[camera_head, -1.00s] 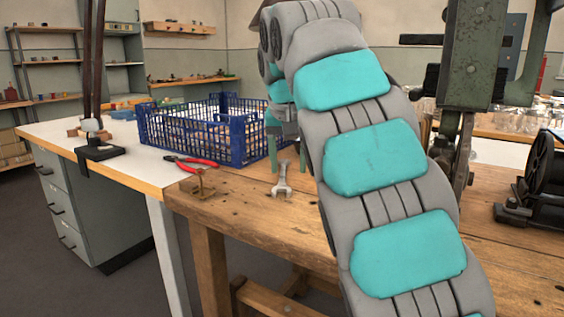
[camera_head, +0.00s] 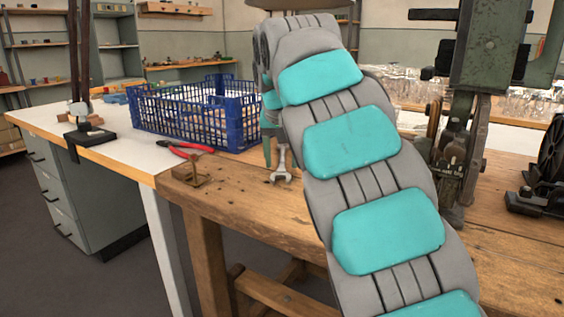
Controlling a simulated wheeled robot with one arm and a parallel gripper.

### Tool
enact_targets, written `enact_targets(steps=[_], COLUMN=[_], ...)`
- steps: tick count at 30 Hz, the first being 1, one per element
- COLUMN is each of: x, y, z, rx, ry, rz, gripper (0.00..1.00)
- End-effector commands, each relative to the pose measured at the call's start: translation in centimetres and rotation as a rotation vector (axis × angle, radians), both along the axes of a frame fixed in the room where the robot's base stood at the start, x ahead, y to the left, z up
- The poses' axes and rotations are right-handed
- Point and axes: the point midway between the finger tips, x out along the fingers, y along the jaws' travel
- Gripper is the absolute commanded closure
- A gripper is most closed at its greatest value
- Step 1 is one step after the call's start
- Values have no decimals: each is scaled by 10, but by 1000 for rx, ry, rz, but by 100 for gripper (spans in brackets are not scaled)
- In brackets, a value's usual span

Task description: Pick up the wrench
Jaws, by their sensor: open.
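The wrench (camera_head: 281,164) is a grey metal tool on the wooden workbench (camera_head: 240,200), close to the left edge of my arm. One forked end points toward the camera. My gripper (camera_head: 272,158) is low over the bench beside the wrench, its teal finger just left of the shaft. The gripper is open. My grey and teal arm hides much of the gripper, its other finger and perhaps part of the bench behind. I cannot tell whether the finger touches the wrench.
A blue plastic crate (camera_head: 190,122) stands behind and left. A green machine (camera_head: 490,55) stands at the right. The bench front is clear.

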Motion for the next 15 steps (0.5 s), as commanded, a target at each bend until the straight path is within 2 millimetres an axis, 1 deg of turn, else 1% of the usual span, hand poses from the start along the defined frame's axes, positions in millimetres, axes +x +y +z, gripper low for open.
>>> enact_targets(steps=[2, 8, 15], x=[2, 3, 2], y=[0, 0, 0], z=[-4, -4, -5], rx=[0, -1, -1], ry=[-2, -3, -2], rz=[0, 1, 1], gripper=[40, 40, 66])
